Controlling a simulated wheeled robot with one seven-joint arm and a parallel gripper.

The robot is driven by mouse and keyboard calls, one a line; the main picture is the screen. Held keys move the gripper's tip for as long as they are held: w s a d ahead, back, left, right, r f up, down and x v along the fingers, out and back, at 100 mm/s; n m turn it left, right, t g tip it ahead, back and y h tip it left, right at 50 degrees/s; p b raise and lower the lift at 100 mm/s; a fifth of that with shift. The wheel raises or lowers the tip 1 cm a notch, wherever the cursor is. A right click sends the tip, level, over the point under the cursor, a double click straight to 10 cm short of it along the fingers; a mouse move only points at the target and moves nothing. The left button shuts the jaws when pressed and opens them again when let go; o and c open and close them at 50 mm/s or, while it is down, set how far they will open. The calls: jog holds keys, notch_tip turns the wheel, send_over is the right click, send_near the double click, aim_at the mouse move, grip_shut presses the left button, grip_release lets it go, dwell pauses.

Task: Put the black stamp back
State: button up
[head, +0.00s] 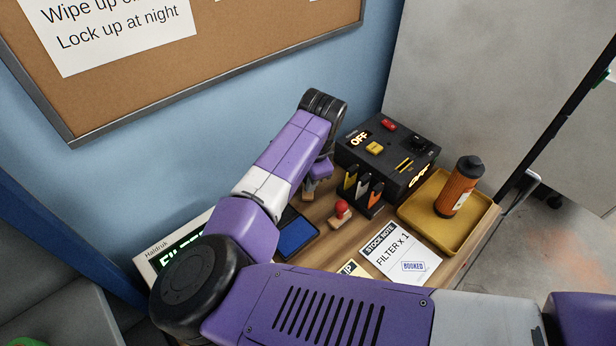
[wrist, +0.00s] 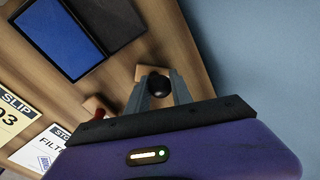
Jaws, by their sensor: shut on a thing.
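My gripper (wrist: 157,82) is shut on the black stamp, around its round black knob (wrist: 155,84). A piece of the stamp's wooden base (wrist: 140,73) shows beyond the knob. In the head view my gripper (head: 310,190) is at the back of the bench, mostly hidden by my arm, with a bit of wood below it. Whether the stamp touches the bench I cannot tell. The red stamp (head: 341,213) stands on the bench to the right; it is partly seen in the wrist view (wrist: 97,114). A blue ink pad (head: 296,235) and a dark pad (wrist: 107,18) lie side by side.
A black control box (head: 388,160) and a holder with several coloured clips (head: 361,190) stand to the right. A yellow tray (head: 480,213) holds an orange bottle (head: 458,187). A stock note marked BOOKED (head: 400,256) lies in front. A display (head: 178,258) is at left.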

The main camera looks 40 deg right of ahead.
jog(key=shift+f, duration=0.15)
jog(key=o, duration=1.1)
jog(key=shift+c, duration=0.2)
